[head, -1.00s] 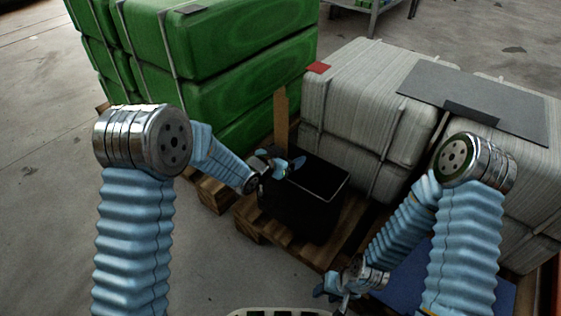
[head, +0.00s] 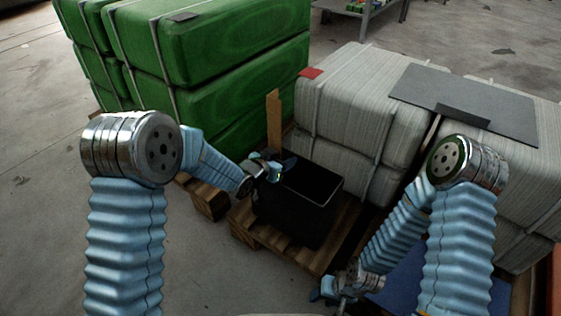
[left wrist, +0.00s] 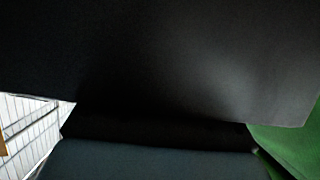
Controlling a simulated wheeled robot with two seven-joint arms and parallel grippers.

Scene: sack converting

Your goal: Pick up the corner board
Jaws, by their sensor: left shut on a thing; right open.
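The corner board (head: 273,122) is a narrow tan strip standing upright in the head view, between the green bales and the grey-white bale. My left gripper (head: 274,168) is shut at its lower end, at the back left rim of a black bin (head: 297,213). The fingers and the bin hide the grip and the board's foot. In the left wrist view a large dark surface (left wrist: 170,55) fills most of the picture, and the grip is not visible. My right gripper (head: 333,291) is low at the front, open and apart from the board.
Green bales (head: 205,45) stand behind on the left. The bin stands on a wooden pallet (head: 260,237). Bare floor lies at the left.

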